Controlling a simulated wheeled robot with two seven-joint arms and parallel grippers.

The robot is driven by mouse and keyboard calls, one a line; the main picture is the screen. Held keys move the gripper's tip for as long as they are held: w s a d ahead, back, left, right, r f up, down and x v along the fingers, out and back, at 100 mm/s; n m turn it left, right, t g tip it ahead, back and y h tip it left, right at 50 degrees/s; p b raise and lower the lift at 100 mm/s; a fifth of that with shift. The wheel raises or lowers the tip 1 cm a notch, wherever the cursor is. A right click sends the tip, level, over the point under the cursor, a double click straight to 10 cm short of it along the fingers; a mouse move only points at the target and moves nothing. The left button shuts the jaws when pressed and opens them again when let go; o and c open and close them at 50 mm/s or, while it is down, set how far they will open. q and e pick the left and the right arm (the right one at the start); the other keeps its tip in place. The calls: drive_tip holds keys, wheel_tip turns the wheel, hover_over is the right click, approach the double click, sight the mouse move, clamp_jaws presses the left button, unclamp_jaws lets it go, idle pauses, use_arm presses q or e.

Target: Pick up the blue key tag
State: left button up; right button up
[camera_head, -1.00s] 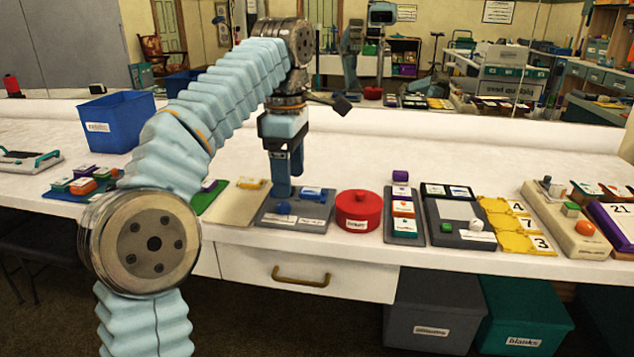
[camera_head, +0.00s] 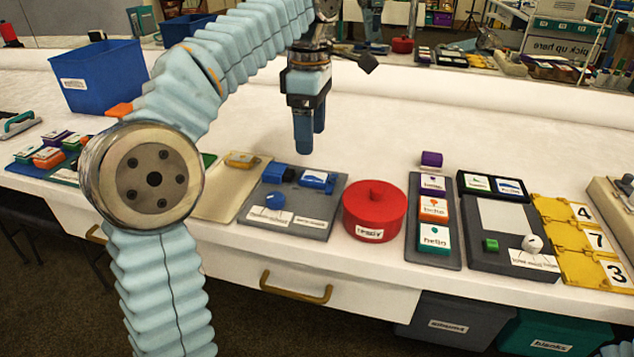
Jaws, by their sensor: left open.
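A grey board (camera_head: 312,216) near the front edge of the table carries several blue pieces. A flat blue piece with a pale label (camera_head: 316,180) lies at its back right, and looks most like the key tag, though I cannot be sure. A blue block (camera_head: 275,173) is at its back left, and a round blue piece (camera_head: 274,200) sits in front. My left gripper (camera_head: 310,143) points down, open and empty, its fingertips appearing just behind and above the board in the picture. My right gripper is not in view.
A red round tin (camera_head: 375,212) stands right of the board. A grey board with coloured cards (camera_head: 436,250) is further right. A beige tray (camera_head: 226,197) is close on the left. A blue bin (camera_head: 100,75) stands at the back left. The table behind the boards is clear.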

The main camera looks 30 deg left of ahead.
sight(312, 176)
use_arm(q)
wheel_tip(312, 176, down, 8)
drive_tip(key=shift+d+f+b, duration=0.1)
drive_tip(key=shift+f+b, duration=0.15)
drive_tip(key=shift+b, duration=0.7)
drive_tip(key=c, duration=1.2)
